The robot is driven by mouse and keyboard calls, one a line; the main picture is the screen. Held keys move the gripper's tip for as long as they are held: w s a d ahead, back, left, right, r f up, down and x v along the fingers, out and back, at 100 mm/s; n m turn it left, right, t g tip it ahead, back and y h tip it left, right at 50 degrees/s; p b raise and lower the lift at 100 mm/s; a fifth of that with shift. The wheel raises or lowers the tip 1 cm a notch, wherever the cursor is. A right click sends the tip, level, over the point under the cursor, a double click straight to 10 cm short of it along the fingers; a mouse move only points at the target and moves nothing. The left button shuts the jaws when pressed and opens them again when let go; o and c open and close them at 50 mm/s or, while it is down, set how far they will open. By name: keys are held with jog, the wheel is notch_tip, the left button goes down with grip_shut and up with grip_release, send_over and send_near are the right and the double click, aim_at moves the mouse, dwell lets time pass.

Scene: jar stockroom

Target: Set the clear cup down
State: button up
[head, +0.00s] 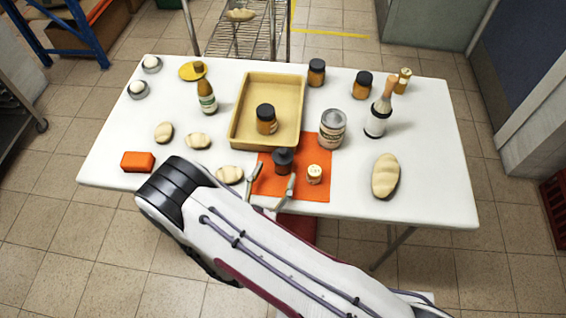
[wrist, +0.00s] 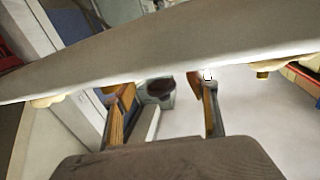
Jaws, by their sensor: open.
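The clear cup (head: 283,161) looks smoky dark and stands upright, apparently on the orange mat (head: 318,188), near the tray's front edge. My gripper (head: 274,174) is open, its two fingers apart just in front of the cup, one toward each side. In the wrist view my gripper (wrist: 162,95) is also spread. The cup shows there as a dark, see-through shape (wrist: 159,90) between the fingers, with gaps on both sides. I cannot tell whether either finger touches it.
A tan tray (head: 237,124) holding a dark-lidded jar (head: 267,119) is behind. A can (head: 332,129) is back right; a pale loaf (head: 229,174) is left.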

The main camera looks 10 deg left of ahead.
aim_at(279, 169)
jog(key=shift+d+x, duration=0.15)
jog(key=shift+x, duration=0.55)
jog(key=shift+d+x, duration=0.15)
jog(key=shift+x, duration=1.7)
jog(key=shift+r, duration=0.1)
jog(key=c, duration=1.2)
jog(key=shift+r, duration=0.1)
jog(key=shift+r, duration=4.9)
